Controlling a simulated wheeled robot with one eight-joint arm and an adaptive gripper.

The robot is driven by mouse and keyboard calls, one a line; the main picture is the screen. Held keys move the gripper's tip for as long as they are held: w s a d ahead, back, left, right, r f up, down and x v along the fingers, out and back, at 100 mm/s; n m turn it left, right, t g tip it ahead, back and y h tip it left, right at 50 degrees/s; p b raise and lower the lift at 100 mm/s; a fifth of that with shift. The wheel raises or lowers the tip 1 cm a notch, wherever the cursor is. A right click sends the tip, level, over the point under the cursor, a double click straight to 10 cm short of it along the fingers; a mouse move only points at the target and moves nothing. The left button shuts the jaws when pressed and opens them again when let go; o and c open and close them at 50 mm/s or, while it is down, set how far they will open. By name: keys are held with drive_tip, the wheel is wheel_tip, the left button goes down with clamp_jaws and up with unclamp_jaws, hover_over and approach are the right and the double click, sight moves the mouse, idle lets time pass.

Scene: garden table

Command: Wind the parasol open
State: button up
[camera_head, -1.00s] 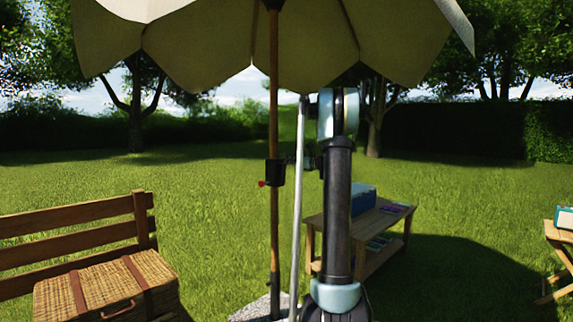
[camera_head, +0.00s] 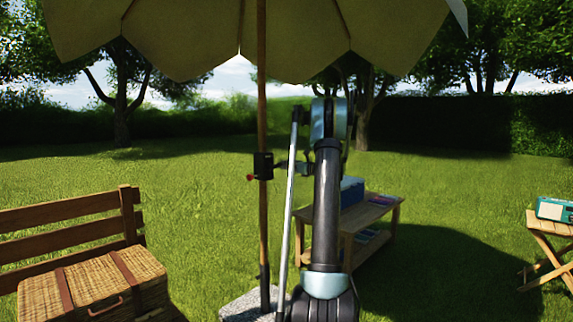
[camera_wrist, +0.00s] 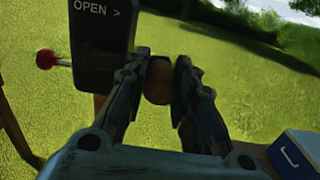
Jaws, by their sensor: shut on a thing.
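The parasol's cream canopy (camera_head: 290,40) spreads across the top of the head view, partly cut off by the frame. Its wooden pole (camera_head: 262,110) stands in a stone base (camera_head: 240,305). A black winder housing (camera_head: 263,166) sits on the pole, with a red knob (camera_head: 250,178) on its left. In the wrist view the housing (camera_wrist: 98,45) reads "OPEN >", and the red knob (camera_wrist: 46,59) sticks out left. My gripper (camera_wrist: 165,85) is shut on a round wooden crank knob (camera_wrist: 159,82) right of the housing. The crank's arm is hidden.
A bench (camera_head: 70,222) with a wicker hamper (camera_head: 90,285) stands at left. A wooden table (camera_head: 350,225) with a blue cooler (camera_head: 351,191) stands behind my arm. A folding stool (camera_head: 545,240) with a teal radio (camera_head: 555,209) is at right. Open lawn lies between.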

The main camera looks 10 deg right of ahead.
drive_tip(key=shift+f, duration=0.85)
drive_tip(key=s+a+f, duration=0.6)
drive_tip(key=a+f, duration=0.2)
drive_tip(key=s+a+r, duration=0.3)
drive_tip(key=a+r, duration=0.2)
drive_tip(key=shift+s+a+r, duration=0.15)
drive_tip(key=shift+s+r, duration=0.15)
drive_tip(key=shift+r, duration=0.1)
